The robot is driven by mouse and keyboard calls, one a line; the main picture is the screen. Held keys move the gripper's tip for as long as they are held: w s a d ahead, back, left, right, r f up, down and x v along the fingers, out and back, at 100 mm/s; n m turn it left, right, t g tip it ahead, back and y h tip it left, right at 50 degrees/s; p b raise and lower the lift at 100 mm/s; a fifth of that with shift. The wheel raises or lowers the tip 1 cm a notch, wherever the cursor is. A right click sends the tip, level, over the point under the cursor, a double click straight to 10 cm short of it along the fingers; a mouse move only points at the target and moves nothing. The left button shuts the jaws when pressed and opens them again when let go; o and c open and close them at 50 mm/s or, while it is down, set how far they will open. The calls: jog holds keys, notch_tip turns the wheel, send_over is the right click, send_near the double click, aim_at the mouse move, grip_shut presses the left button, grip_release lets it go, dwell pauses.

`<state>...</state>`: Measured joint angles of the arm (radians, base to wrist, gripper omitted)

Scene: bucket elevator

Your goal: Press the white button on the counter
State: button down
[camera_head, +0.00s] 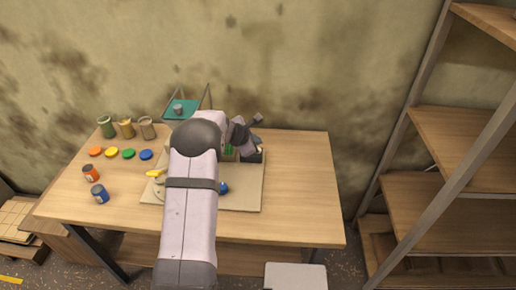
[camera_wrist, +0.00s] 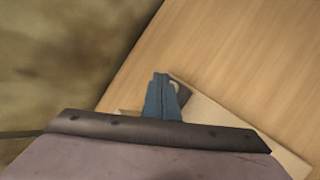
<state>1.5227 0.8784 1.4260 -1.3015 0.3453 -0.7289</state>
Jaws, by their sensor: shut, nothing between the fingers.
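No white button can be made out for sure in either view; my arm hides part of the board. My gripper (camera_wrist: 162,82) is shut and empty, its blue fingers together in the wrist view. A small pale curved shape shows beside the fingertips there, too small to name. In the head view, my gripper (camera_head: 257,146) is over the back right part of a beige board (camera_head: 245,200) on the wooden table. I cannot tell whether it touches anything. A green part (camera_head: 229,151) and a blue ball (camera_head: 223,187) show beside my arm.
A teal tray (camera_head: 181,109) with a small grey cup stands at the back. The table's right side (camera_head: 305,190) is clear. A wooden shelf (camera_head: 465,140) stands at the right.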

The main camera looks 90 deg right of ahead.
notch_tip(320, 180, up, 4)
jog(key=p, duration=0.3)
jog(key=shift+r, duration=0.1)
dwell(0.6)
